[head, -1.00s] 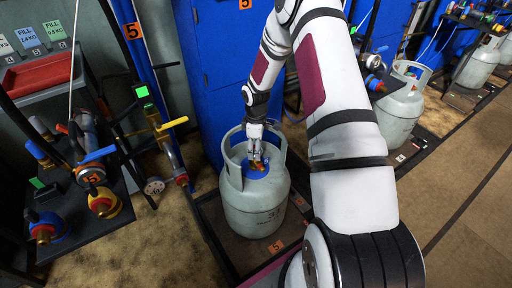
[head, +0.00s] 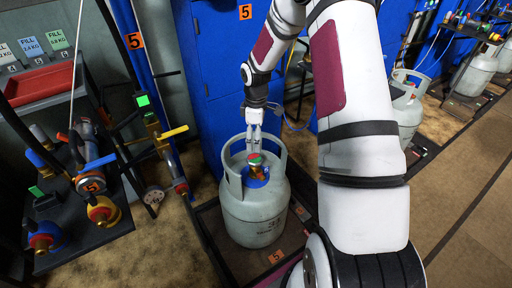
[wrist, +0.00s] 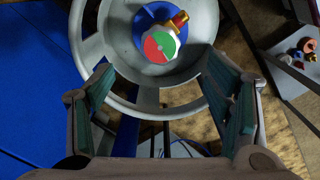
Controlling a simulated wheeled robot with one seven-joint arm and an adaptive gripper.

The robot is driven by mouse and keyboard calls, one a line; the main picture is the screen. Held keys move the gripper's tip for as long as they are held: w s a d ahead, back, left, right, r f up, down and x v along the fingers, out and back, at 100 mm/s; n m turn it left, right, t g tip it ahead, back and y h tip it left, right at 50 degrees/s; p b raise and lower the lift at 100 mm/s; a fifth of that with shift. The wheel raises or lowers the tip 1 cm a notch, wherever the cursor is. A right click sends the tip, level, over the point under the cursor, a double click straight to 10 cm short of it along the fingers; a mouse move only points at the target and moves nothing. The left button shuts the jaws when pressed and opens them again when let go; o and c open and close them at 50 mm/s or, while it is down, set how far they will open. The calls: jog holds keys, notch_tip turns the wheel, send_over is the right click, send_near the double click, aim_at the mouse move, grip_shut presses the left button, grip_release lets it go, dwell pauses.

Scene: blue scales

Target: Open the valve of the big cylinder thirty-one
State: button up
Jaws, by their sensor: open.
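The big grey cylinder (head: 254,215) stands upright on a dark platform, with a faint number on its side that I cannot fully read. Its valve knob (wrist: 161,46), half red and half green, sits on top inside the collar ring, with a brass outlet (wrist: 180,20) beside it and blue around its base. The knob also shows in the head view (head: 255,159). My gripper (head: 264,146) points down just above the valve. In the wrist view its two fingers (wrist: 165,100) are wide apart and empty, with the knob ahead of them, not between the pads.
The collar ring (wrist: 92,50) surrounds the valve closely. A dark rack (head: 85,215) with hoses and coloured valves stands at left. A blue cabinet (head: 220,90) is behind. Another grey cylinder (head: 407,112) stands at right behind my arm. Brown floor is open at far right.

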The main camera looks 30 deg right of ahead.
jog(key=shift+r, duration=1.1)
